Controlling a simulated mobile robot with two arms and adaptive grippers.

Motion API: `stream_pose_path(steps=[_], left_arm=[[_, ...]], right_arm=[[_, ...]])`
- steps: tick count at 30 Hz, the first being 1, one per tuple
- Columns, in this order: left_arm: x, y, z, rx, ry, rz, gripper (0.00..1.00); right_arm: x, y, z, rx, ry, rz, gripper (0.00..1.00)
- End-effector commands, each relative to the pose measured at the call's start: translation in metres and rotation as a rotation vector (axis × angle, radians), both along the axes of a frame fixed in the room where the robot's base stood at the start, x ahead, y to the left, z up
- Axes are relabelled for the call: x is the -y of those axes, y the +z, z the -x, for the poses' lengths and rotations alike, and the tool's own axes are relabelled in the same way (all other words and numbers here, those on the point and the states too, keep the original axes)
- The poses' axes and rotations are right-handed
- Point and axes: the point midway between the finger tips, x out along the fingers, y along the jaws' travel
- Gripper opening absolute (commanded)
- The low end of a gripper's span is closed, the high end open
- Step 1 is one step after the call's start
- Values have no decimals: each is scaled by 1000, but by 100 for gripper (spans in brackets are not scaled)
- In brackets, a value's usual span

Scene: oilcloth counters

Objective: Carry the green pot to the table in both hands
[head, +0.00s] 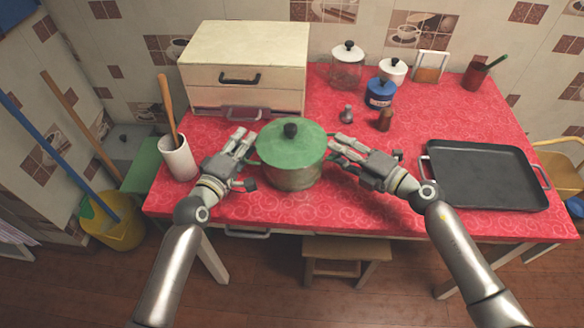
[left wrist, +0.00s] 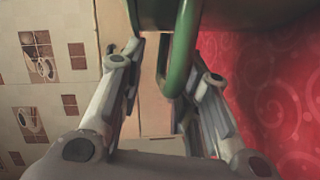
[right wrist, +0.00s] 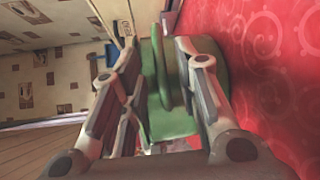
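The green pot (head: 290,172) stands on the red-covered counter (head: 230,205), with a green lid (head: 290,138) and black knob. My left gripper (head: 244,146) is at its left side, and my right gripper (head: 340,150) at its right side. In the left wrist view a green loop handle (left wrist: 184,45) lies between the spread fingers of the left gripper (left wrist: 165,75), nearer the right-hand finger. In the right wrist view a green handle (right wrist: 158,65) lies between the spread fingers of the right gripper (right wrist: 155,80). Neither gripper is closed on its handle.
A bread box (head: 245,60) stands behind the pot. A white utensil crock (head: 178,160) is at left, a black roasting tray (head: 485,175) at right. Jars (head: 380,92) and two shakers (head: 385,120) stand behind. A stool (head: 345,250) is under the counter; a yellow bucket (head: 115,228) is left.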

Motion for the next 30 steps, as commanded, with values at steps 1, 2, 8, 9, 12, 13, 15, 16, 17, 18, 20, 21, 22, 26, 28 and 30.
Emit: stream_pose_path(steps=[1,2,8,9,12,13,15,16,17,18,20,21,22,26,28,30], left_arm=[[0,0,0,1,0,1,31],[0,0,1,0,-1,1,31],[-5,1,19,-3,0,1,31],[-7,2,25,-1,-1,1,31],[-11,2,40,-3,0,-1,31],[-13,3,44,-2,-1,-2,31],[-15,4,53,-1,-1,-1,31],[-16,4,57,-2,-1,-2,31],[-18,4,60,-3,0,-2,31],[-19,5,64,-1,0,-2,31],[-20,5,69,-2,0,-2,31],[-21,6,71,-2,0,-1,31],[-21,6,73,-1,0,0,31],[-22,6,76,-1,0,0,31],[-22,7,77,-1,0,0,31],[-22,7,77,-1,0,0,31]], right_arm=[[-1,0,0,0,1,-1,30],[-1,0,0,0,1,-1,30],[-1,0,0,-1,2,-2,30],[-1,0,0,-1,2,-2,30],[-1,0,1,-1,2,-2,30],[-1,0,0,-1,2,-2,30],[-1,0,1,-1,2,-2,30],[-1,0,1,-1,2,-2,30],[-1,0,1,-1,2,-2,30],[-1,0,1,-1,2,-2,30],[-1,0,1,-1,2,-2,30],[-1,0,1,-1,2,-2,30],[-1,0,1,-1,2,-2,30],[3,0,3,-1,1,-1,30],[9,1,8,-2,1,0,30],[18,2,15,-2,1,1,30]])
